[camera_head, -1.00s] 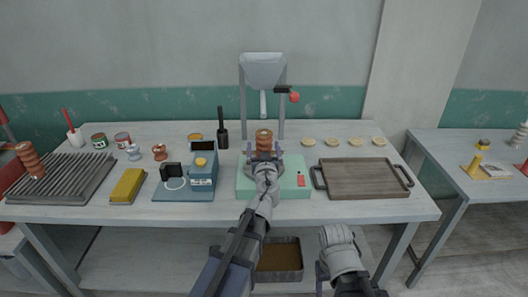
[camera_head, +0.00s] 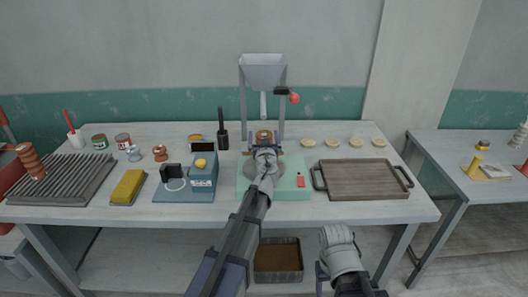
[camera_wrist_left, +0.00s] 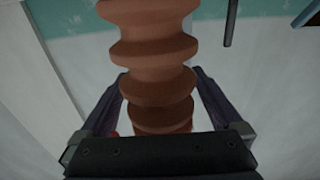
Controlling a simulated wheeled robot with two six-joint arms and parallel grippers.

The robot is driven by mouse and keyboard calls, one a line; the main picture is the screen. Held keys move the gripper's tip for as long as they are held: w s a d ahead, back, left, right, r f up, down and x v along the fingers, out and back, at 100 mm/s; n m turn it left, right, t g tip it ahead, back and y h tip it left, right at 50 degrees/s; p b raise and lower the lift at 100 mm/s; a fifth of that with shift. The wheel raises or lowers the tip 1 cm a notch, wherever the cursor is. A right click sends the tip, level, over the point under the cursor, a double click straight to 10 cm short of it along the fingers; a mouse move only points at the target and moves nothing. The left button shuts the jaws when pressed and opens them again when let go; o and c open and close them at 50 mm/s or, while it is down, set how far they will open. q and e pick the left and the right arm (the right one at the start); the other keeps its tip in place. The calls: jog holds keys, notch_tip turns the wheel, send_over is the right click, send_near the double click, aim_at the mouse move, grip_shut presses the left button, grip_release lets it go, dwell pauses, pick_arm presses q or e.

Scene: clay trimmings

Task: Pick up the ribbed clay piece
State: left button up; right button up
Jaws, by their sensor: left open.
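The ribbed clay piece (camera_head: 264,134) is a reddish-brown ridged column above the green machine (camera_head: 245,188). In the head view my left gripper hides most of it and only its top shows. In the left wrist view the clay piece (camera_wrist_left: 153,50) fills the upper middle, roughly upright. My left gripper (camera_head: 265,142) is open, with one finger on each side of the piece. In the wrist view, gaps show between the fingers and the clay. My right gripper (camera_head: 328,272) is low at the front; its jaws cannot be made out.
A hopper (camera_head: 263,72) on posts stands behind the piece. A wooden tray (camera_head: 362,178) is to the right and a blue device (camera_head: 202,175) to the left. Another ribbed piece (camera_head: 28,158) is on the grooved rack (camera_head: 62,178) at far left.

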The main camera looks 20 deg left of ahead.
pick_arm(q)
jog(key=shift+c, duration=0.2)
grip_shut()
dwell(0.5)
